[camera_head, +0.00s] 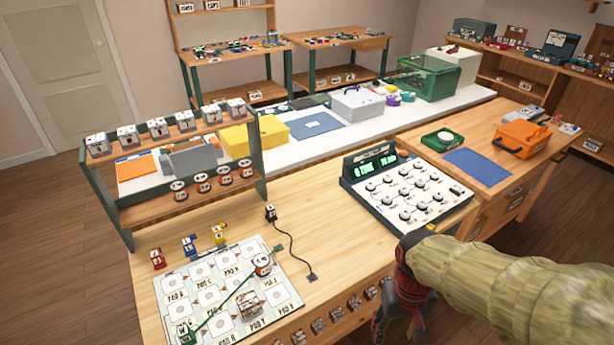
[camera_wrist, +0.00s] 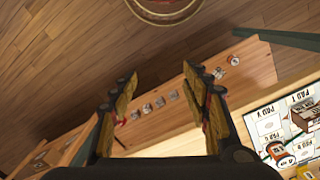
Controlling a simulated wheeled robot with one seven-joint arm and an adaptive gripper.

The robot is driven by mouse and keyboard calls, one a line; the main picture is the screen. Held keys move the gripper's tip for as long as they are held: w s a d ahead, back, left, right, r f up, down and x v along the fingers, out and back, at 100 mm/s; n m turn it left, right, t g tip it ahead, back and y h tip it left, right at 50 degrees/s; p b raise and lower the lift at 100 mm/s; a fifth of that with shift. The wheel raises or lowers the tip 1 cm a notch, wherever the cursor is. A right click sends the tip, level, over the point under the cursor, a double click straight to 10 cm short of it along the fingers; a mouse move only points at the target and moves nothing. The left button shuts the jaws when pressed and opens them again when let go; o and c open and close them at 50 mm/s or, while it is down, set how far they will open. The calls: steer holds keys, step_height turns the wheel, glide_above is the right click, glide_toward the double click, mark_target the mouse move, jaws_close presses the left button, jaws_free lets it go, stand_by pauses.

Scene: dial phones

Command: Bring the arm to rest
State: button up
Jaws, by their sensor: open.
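My gripper (camera_head: 402,322) hangs low at the bottom of the head view, just off the front edge of the wooden bench (camera_head: 330,225). My sleeved arm (camera_head: 500,285) reaches in from the right. In the wrist view the two fingers of my gripper (camera_wrist: 160,85) stand wide apart with nothing between them. The bench front with its row of small labelled blocks (camera_wrist: 147,108) lies beyond them. The lowest part of my gripper is partly cut off by the head view's bottom edge.
A labelled pad board (camera_head: 215,300) with several small pieces lies at the bench's left. A console with dials (camera_head: 408,190) stands close behind my gripper. A two-tier rack (camera_head: 190,205) stands at the left. Bare floor (camera_wrist: 60,60) shows in front of the bench.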

steer(key=s+r+t, duration=0.1)
steer(key=r+t, duration=0.2)
steer(key=r, duration=0.5)
steer(key=s+r+t+p, duration=0.1)
steer(key=s+r+t, duration=0.1)
steer(key=r, duration=0.7)
steer(key=shift+a+m+t, duration=0.15)
steer(key=shift+m+t, duration=0.15)
steer(key=shift+t, duration=0.2)
